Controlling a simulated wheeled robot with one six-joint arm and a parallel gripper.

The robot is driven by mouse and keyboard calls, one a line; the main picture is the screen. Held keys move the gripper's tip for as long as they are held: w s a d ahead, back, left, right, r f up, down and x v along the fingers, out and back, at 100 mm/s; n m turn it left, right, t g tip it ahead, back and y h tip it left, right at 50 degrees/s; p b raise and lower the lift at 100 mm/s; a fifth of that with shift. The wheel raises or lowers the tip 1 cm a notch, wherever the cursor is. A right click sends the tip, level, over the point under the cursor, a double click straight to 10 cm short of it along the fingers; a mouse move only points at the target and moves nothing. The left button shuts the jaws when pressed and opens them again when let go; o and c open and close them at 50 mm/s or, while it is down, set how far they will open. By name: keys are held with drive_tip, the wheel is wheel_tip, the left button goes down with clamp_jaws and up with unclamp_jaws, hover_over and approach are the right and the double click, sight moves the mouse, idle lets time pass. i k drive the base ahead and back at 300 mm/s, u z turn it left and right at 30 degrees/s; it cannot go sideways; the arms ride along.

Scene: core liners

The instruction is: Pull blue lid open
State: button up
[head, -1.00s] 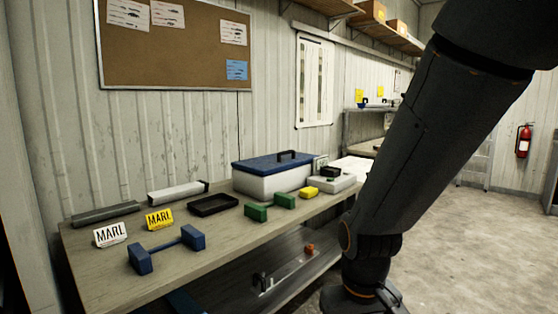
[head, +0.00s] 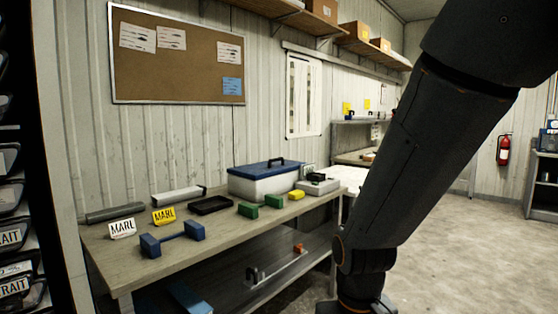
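A white box (head: 262,187) with a blue lid (head: 265,167) stands at the back of the workbench in the head view. The lid lies closed on the box and has a dark handle (head: 283,161) on top. My arm hangs down on the right side of the view, in front of and to the right of the bench. My gripper is not visible; the arm runs out of the bottom of the view. Nothing of mine touches the box or the lid.
The bench (head: 180,252) also holds a blue dumbbell-shaped piece (head: 172,239), green blocks (head: 249,210), a yellow block (head: 296,194), a black tray (head: 211,205) and two MARL cards. A bin rack (head: 20,200) stands at the left edge. Floor (head: 470,240) is open at right.

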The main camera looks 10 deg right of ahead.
sight(269, 163)
drive_tip(key=z, duration=0.55)
drive_tip(key=i, duration=0.6)
drive_tip(key=z, duration=0.6)
drive_tip(key=i, duration=1)
drive_tip(key=u, duration=0.5)
drive_tip(key=i, duration=0.85)
drive_tip(key=u, duration=0.7)
